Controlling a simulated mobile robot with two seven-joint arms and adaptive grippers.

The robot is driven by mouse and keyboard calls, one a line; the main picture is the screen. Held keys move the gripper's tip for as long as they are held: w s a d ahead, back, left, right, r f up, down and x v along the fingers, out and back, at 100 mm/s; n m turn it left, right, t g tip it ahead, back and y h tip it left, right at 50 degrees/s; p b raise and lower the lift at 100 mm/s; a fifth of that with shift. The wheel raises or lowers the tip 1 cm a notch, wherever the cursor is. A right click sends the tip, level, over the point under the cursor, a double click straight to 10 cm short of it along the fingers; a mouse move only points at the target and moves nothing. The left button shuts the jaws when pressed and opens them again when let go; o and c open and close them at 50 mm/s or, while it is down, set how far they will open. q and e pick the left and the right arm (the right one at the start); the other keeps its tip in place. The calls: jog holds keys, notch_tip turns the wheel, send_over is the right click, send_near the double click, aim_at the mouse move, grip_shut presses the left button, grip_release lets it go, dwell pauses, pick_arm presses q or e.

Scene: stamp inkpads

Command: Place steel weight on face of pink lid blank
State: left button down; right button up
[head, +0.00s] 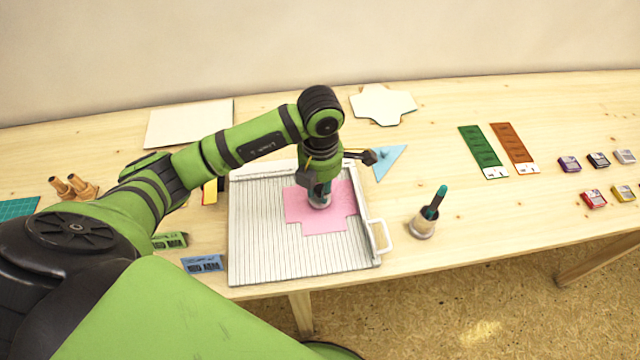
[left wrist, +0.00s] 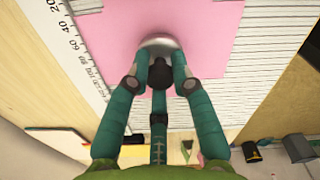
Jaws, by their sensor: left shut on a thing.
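The pink lid blank (head: 330,222) lies flat on the white ribbed scoring board (head: 262,245); it also shows in the left wrist view (left wrist: 207,32). My left gripper (head: 320,190) points down over the blank. In the left wrist view its teal fingers (left wrist: 160,78) are shut on the dark knob of the steel weight (left wrist: 163,43). The weight's round silver base (head: 319,203) is over the blank's face, at or very close to it; I cannot tell whether it touches. My right gripper is not in view.
A cup with a teal-handled tool (head: 424,225) stands right of the board. A blue triangle (head: 388,160) and white blank (head: 383,104) lie behind. Green and orange strips (head: 484,152) and several small inkpads (head: 598,160) lie at right. Wooden stamps (head: 74,187) stand left.

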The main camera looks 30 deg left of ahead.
aim_at(320, 188)
pick_arm(q)
jog(key=shift+f, duration=0.15)
jog(key=c, duration=1.1)
grip_release()
notch_tip(320, 188, up, 12)
jog(key=shift+d+r+b, duration=0.1)
jog(key=shift+r+b, duration=0.05)
jog(key=shift+b, duration=0.15)
